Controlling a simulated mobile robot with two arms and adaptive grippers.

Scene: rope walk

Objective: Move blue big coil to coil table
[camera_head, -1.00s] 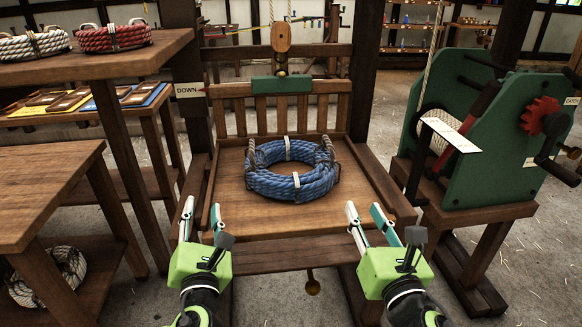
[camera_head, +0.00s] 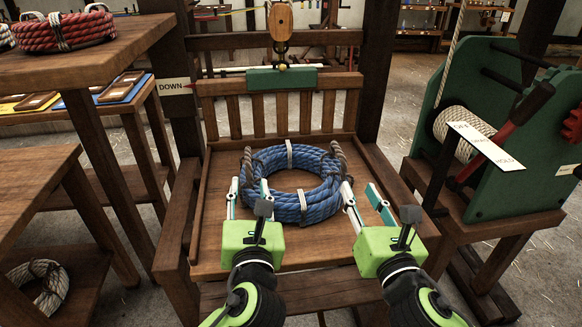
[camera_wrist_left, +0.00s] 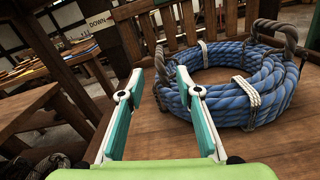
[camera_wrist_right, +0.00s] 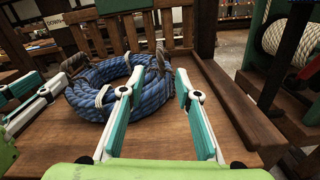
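The big blue coil (camera_head: 322,200) lies flat on the wooden platform (camera_head: 221,172), bound with white bands and with a rope handle on its left and right sides. My left gripper (camera_head: 248,196) is open and empty at the coil's front left; the coil also shows in the left wrist view (camera_wrist_left: 232,97), right of the fingers. My right gripper (camera_head: 362,205) is open and empty at the coil's front right. In the right wrist view the coil (camera_wrist_right: 118,88) is left of and partly behind the fingers. I cannot tell which table is the coil table.
A red coil (camera_head: 62,30) sits on a raised wooden table (camera_head: 100,66) at the left. A lower table (camera_head: 35,185) stands below it, with a white coil (camera_head: 45,285) underneath. A green winch (camera_head: 520,150) stands at the right. A pulley block (camera_head: 281,22) hangs behind the coil.

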